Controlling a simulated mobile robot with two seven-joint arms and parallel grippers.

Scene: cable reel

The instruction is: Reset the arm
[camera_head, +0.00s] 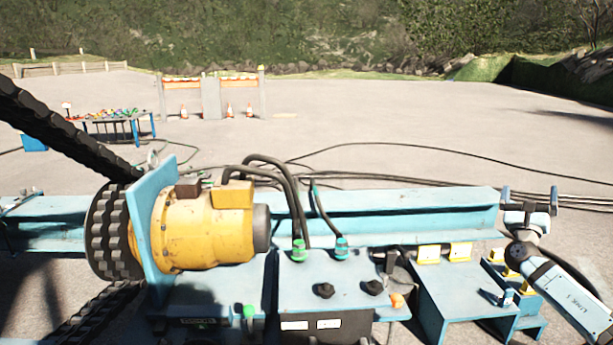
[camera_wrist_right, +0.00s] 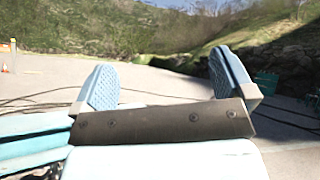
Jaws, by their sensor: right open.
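My right gripper (camera_head: 529,200) is at the right of the head view, at the right end of the blue beam. Its two fingers point up and stand apart with nothing between them. In the right wrist view the open fingers (camera_wrist_right: 165,88) show textured blue pads, with open ground behind them. My right arm (camera_head: 565,288) comes in from the lower right. My left gripper is not in the head view. The cable reel machine has a yellow motor (camera_head: 205,230) and a dark chain wheel (camera_head: 112,232) on its left.
The long blue beam (camera_head: 400,203) spans behind the motor. Black cables run from green connectors (camera_head: 299,250) over the beam and across the ground. A blue step-like stand (camera_head: 450,290) is left of my right arm. A table with small items (camera_head: 118,118) and orange cones (camera_head: 249,110) stand far back.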

